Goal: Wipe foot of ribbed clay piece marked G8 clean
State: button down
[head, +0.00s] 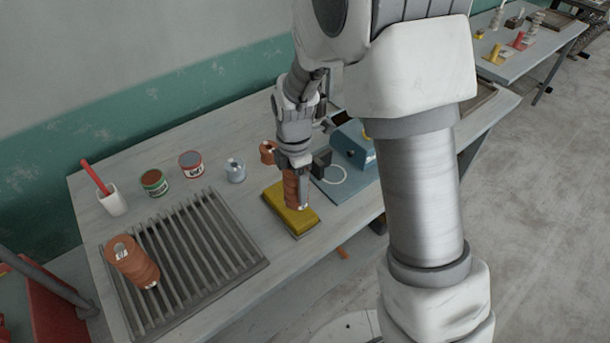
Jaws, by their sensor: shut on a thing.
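My gripper (299,172) is shut on a ribbed orange-brown clay piece (296,190), held roughly upright. The piece's lower end is over the yellow sponge (274,197), which lies on a dark tray near the table's front edge. I cannot tell whether the piece touches the sponge. No mark can be read on it, and the fingers hide its upper part. Another ribbed clay piece (134,264) with a pale label stands tilted in view on the slatted rack (205,240); its label is too small to read. A further brown clay piece (267,148) shows partly behind my gripper.
Two labelled tins (154,183) (191,164), a grey metal container (235,170) and a white cup (113,200) with a red handle stand along the back. A blue device (352,146) with a blue board (350,188) stands right of the sponge. My arm hides the table's right part.

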jog(key=shift+w+d+f, duration=0.1)
jog(key=shift+d+f, duration=0.1)
jog(key=shift+f, duration=0.05)
jog(key=shift+f+b, duration=1.1)
jog(key=shift+f, duration=0.7)
jog(key=shift+f+b, duration=0.55)
jog(key=shift+f, duration=0.05)
dwell(0.4)
jog(key=shift+w+a, duration=0.75)
jog(key=shift+w, duration=0.35)
jog(key=shift+w+a, duration=0.7)
jog(key=shift+w, duration=0.4)
jog(key=shift+w+a, duration=0.75)
jog(key=shift+w, duration=0.35)
jog(key=shift+s+d, duration=0.1)
